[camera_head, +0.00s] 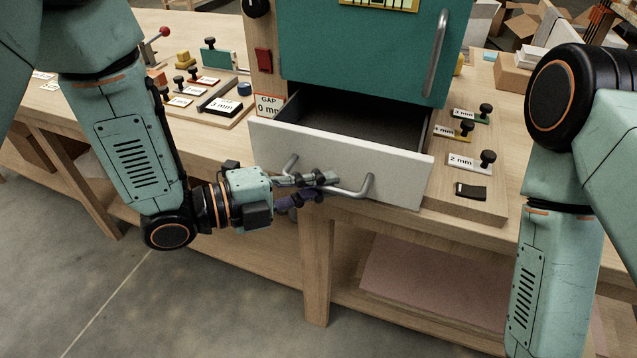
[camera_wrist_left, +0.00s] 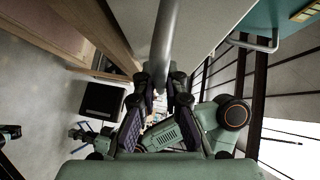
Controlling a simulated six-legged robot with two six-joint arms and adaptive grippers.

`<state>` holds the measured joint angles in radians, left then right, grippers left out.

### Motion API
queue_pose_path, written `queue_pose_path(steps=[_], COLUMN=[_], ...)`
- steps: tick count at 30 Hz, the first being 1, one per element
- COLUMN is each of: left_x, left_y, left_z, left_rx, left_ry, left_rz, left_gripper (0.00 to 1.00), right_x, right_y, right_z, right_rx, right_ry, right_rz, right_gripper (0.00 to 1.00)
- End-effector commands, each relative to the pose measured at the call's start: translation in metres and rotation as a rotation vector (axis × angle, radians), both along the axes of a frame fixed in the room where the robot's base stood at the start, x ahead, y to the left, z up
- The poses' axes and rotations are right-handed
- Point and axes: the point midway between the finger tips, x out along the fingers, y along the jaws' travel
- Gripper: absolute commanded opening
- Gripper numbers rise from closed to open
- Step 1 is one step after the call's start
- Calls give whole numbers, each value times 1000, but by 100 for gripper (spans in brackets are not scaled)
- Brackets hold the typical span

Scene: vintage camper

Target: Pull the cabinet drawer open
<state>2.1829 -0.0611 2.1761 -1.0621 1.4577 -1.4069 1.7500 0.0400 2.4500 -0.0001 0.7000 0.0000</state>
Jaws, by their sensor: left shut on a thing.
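The cabinet (camera_head: 360,50) is teal and stands on a wooden workbench. Its drawer (camera_head: 340,160) has a pale grey front and stands partly out, with its dark inside showing. A grey bar handle (camera_head: 362,188) runs across the drawer front. My left gripper (camera_head: 325,185) is shut on the handle near its middle. In the left wrist view the handle (camera_wrist_left: 166,45) runs down between the fingers of my left gripper (camera_wrist_left: 160,95). My right arm shows at the right of the head view, but its gripper is out of view.
The workbench (camera_head: 215,140) carries gauge blocks with black knobs on a board at the left and on another board (camera_head: 470,205) at the right. A GAP sign (camera_head: 268,105) stands beside the drawer's left edge. The floor (camera_head: 180,310) in front is clear.

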Motion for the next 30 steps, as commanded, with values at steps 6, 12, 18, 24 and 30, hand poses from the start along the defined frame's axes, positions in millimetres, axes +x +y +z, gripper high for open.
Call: queue_pose_path(steps=[6, 12, 18, 24, 30], left_x=[2, 2, 1, 1, -1], left_y=[-1, -1, 0, 0, 4], left_z=[0, 0, 1, 1, 2], left_rx=[-1, -1, -1, -1, -2], left_ry=[-1, -1, -2, -3, -2], left_rz=[-1, -1, 0, 0, 3], left_gripper=[0, 17, 34, 34, 34], right_x=[0, 0, 0, 0, 0], right_y=[0, 0, 0, 0, 0], right_z=[0, 0, 0, 0, 0], right_rx=[0, 0, 0, 0, 0], right_ry=[0, 0, 0, 0, 0], right_rz=[0, 0, 0, 0, 0], right_gripper=[0, 0, 0, 0, 0])
